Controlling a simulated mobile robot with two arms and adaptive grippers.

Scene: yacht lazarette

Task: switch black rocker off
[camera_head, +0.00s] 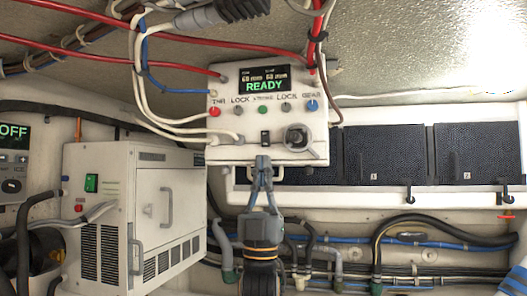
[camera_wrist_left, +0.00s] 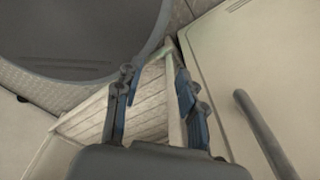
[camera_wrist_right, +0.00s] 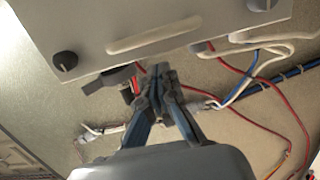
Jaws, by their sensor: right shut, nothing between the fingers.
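The black rocker (camera_head: 265,138) sits low on the face of a white control box (camera_head: 222,150), left of a black round knob (camera_head: 297,136). The box's screen (camera_head: 264,79) reads READY in green. My right gripper (camera_head: 262,160) is shut and empty, pointing up just below the rocker, over the box's lower edge. I cannot tell whether it touches the box. In the right wrist view its closed fingertips (camera_wrist_right: 160,70) are close to the box's edge, and the rocker cannot be made out. My left gripper (camera_wrist_left: 155,82) is open and empty, away from the box.
A white unit (camera_head: 185,225) with a green rocker (camera_head: 91,183) stands at the left. A panel reading OFF (camera_head: 14,132) is at the far left. Red and white cables run into the box, and hoses (camera_head: 410,225) cross below dark panels (camera_head: 385,155).

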